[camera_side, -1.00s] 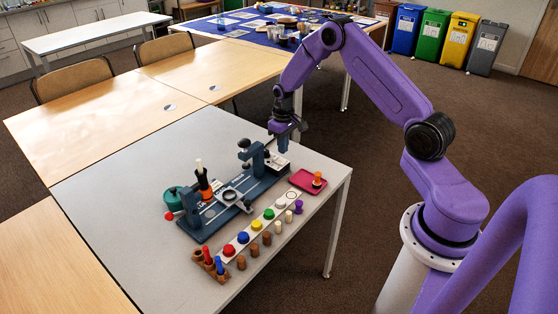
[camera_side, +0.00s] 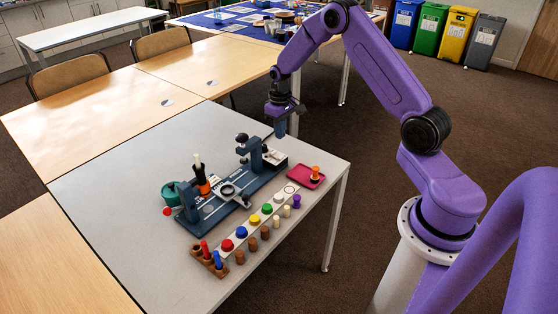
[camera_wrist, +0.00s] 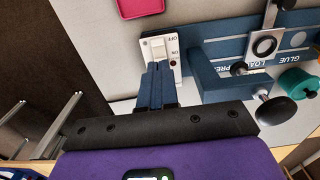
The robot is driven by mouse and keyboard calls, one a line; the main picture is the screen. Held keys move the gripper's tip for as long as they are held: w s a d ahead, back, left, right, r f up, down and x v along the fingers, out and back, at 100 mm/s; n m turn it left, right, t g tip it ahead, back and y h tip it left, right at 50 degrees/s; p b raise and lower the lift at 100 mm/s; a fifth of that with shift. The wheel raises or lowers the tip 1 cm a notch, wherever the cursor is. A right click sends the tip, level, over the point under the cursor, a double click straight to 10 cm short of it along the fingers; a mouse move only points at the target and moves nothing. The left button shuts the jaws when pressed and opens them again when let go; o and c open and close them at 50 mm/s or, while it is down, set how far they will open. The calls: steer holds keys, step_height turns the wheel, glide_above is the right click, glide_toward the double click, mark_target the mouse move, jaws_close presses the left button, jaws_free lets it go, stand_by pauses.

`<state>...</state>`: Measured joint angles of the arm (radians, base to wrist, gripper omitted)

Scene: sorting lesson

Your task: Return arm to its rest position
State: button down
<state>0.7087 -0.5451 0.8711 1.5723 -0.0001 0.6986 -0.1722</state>
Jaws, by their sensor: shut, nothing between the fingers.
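My purple arm reaches over the grey table (camera_side: 110,215). My gripper (camera_side: 280,132) hangs above the table's far right part with its fingers pointing down, shut and empty. In the wrist view my gripper (camera_wrist: 158,75) shows its dark blue fingers together, with nothing between them. Below the fingertips is a white switch box (camera_wrist: 172,47) marked ON and OFF. In the side view the switch box (camera_side: 275,157) stands just under the gripper, with a gap between them.
A dark blue press fixture (camera_side: 222,198) stands beside the switch box, with a teal pot (camera_side: 171,193). A white strip (camera_side: 240,230) bears coloured buttons, with pegs alongside. Air above the table is clear.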

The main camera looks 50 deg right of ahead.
steer(key=s+a+r+n, duration=0.3)
steer(key=s+a+r, duration=0.35)
steer(key=a, duration=0.35)
steer(key=s+a+r+n, duration=0.3)
steer(key=s+a+r, duration=0.35)
steer(key=a, duration=0.35)
steer(key=s+r+n, duration=0.2)
steer(key=s+n, duration=0.1)
steer(key=s, duration=0.8)
steer(key=s+a+r+n, duration=0.1)
steer(key=s+r+n, duration=0.1)
steer(key=s, duration=1)
steer(key=shift+s+n, duration=0.25)
steer(key=shift+n, duration=0.55)
steer(key=shift+r, duration=0.1)
